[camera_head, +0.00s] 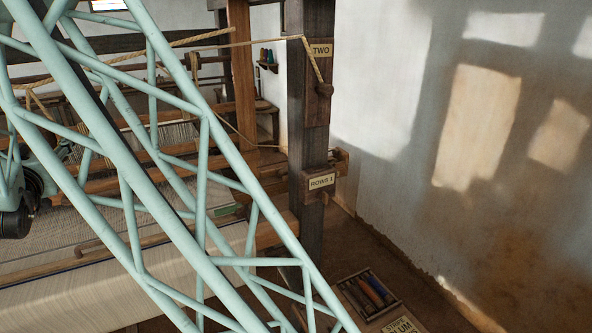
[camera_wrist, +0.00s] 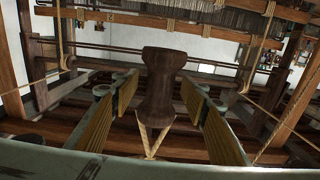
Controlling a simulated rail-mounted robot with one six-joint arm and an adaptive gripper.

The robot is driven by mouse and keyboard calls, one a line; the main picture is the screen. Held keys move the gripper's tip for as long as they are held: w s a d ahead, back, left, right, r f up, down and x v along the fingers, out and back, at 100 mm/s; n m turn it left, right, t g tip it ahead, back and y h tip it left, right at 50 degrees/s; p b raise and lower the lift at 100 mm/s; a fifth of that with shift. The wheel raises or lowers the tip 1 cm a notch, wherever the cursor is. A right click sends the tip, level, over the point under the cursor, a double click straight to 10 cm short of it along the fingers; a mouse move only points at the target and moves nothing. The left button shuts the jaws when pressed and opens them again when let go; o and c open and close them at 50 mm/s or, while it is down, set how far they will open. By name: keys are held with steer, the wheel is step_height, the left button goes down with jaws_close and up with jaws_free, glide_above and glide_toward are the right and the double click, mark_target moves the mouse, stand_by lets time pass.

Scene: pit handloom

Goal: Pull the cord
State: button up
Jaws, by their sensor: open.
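In the wrist view a dark wooden handle (camera_wrist: 161,88), with wide ends and a narrower middle, stands between the jaws. A pale cord (camera_wrist: 151,143) forms a V at its lower end. My gripper (camera_wrist: 159,82) is open, with one ribbed tan finger pad on each side of the handle. Gaps show between the pads and the handle, though depth is hard to judge. In the head view a pale cord (camera_head: 255,43) runs to the dark post (camera_head: 308,115) and down to a small wooden knob (camera_head: 325,90). My gripper's fingers cannot be made out there.
The post bears a "TWO" sign (camera_head: 321,50) and a "ROWS 1" sign (camera_head: 321,181). A tray of rods (camera_head: 367,294) lies on the floor. Wooden beams (camera_wrist: 110,25) cross behind the handle. Floor by the right wall is clear.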

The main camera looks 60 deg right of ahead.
steer(key=c, duration=0.9)
step_height(320, 180, down, 9)
steer(key=b, duration=0.7)
steer(key=shift+r+b, duration=0.1)
steer(key=shift+b, duration=0.25)
steer(key=shift+c, duration=0.2)
steer(key=shift+r+b, duration=0.15)
steer(key=shift+b, duration=0.15)
stand_by(5.0)
